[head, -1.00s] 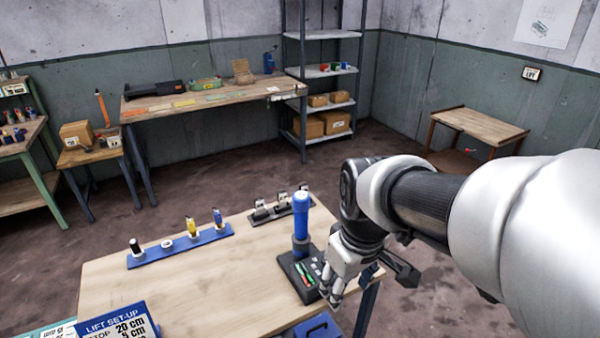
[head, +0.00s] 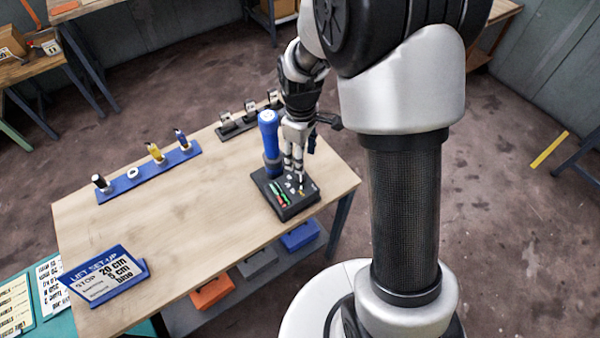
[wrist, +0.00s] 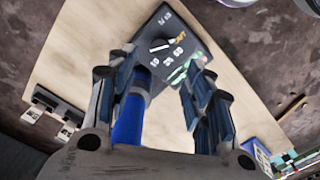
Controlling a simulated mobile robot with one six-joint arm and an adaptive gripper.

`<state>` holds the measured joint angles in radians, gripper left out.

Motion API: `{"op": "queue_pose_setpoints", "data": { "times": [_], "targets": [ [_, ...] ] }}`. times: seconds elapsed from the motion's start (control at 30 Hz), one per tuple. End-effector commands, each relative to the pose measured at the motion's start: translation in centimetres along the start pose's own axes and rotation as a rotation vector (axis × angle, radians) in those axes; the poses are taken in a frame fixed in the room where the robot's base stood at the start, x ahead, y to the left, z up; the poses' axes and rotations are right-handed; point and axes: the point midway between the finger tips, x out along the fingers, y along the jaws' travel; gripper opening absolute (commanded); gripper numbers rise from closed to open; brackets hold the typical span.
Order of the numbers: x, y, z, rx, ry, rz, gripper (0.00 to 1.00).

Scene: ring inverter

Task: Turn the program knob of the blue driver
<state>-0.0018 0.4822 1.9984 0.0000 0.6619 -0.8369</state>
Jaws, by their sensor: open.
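The blue driver (head: 268,130) stands upright at the rear of its black base (head: 281,212) on the wooden bench. In the wrist view the driver (wrist: 130,121) appears beside the left finger, partly hidden. The base's panel shows a dark program knob (wrist: 160,46) with a white pointer, amid printed numbers. A green slider-like marking lies near the right finger. My gripper (head: 296,172) points down over the base, right of the driver. In the wrist view my gripper (wrist: 163,75) is open, its fingers apart on either side of the panel. Contact with the knob cannot be seen.
A blue rack (head: 150,172) with several tools lies at the left of the bench. A black rack (head: 228,132) stands behind the driver. A set-up sign (head: 108,275) sits at the front left. The bench middle is clear. Coloured bins (head: 212,292) are below.

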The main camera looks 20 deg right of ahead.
Motion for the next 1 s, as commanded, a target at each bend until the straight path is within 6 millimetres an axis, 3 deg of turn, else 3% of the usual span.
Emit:
{"op": "queue_pose_setpoints", "data": {
  "times": [0.03, 0.2, 0.4, 0.6, 0.87, 1.0],
  "targets": [
    [1.5, -0.1, 0.1, 0.000, -0.003, -0.003, 0.47],
    [5.1, -0.1, 0.1, 0.001, -0.002, -0.003, 0.47],
    [8.1, 0.0, 0.0, 0.001, -0.001, -0.001, 0.47],
    [9.3, 0.0, 0.0, 0.001, 0.000, 0.000, 0.47],
    [9.4, 0.0, 0.0, 0.001, 0.001, 0.001, 0.47],
    [9.4, 0.0, 0.0, 0.001, 0.001, 0.001, 0.39]
  ]
}}
